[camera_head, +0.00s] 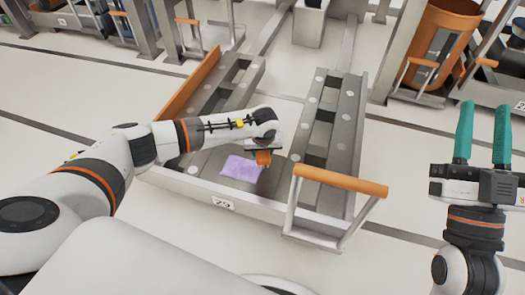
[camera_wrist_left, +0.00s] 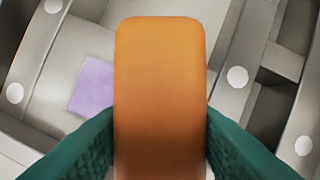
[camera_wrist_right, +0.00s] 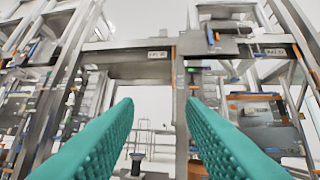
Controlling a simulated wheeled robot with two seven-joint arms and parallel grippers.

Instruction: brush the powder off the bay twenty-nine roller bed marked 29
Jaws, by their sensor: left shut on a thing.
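The roller bed (camera_head: 262,209) is a grey metal frame with round pale discs, and its front plate carries a label (camera_head: 223,202) reading 29. A flat purple patch of powder (camera_head: 240,168) lies on the bed near its front; it also shows in the left wrist view (camera_wrist_left: 92,86), left of the orange block. My left gripper (camera_wrist_left: 160,145) is shut on an orange block-like handle, seemingly the brush (camera_wrist_left: 160,75), over the bed just right of the powder. The brush's bristles are hidden. My right gripper (camera_head: 484,132) is open and empty, off to the right with its teal fingers pointing away.
An orange bar handle (camera_head: 340,180) on a metal frame stands at the bed's right front. An orange rail (camera_head: 192,82) runs along the bed's left side. An orange bin (camera_head: 440,45) stands at the back right. Pale floor lies clear between bed and bin.

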